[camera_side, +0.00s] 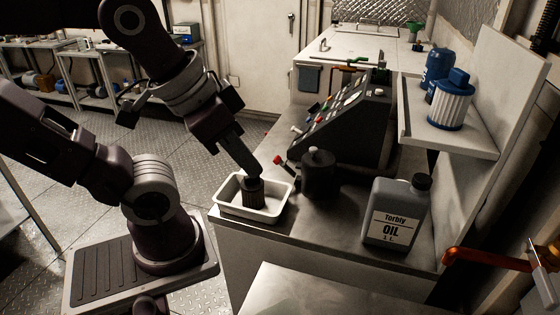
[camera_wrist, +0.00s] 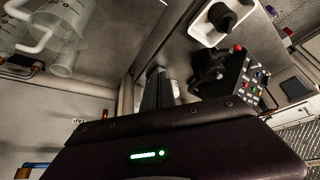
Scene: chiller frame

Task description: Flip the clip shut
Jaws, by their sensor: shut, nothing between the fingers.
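I cannot single out a clip for certain in either view. A small red-tipped lever (camera_side: 279,160) sticks out beside a dark round pot (camera_side: 318,176) on the bench; whether it is the clip I cannot tell. The pot also shows in the wrist view (camera_wrist: 208,68). My gripper (camera_side: 253,174) is shut and empty, pointing down. In the side view its tips overlap the top of a black cylinder (camera_side: 253,192) in a white tray (camera_side: 226,205). In the wrist view my fingers (camera_wrist: 157,82) appear apart from the tray and cylinder.
A sloped control panel (camera_side: 345,120) with coloured knobs stands behind the pot. A grey oil bottle (camera_side: 395,212) stands at the right of the bench. A shelf (camera_side: 425,128) holds blue filters (camera_side: 452,103). The bench front between tray and bottle is clear.

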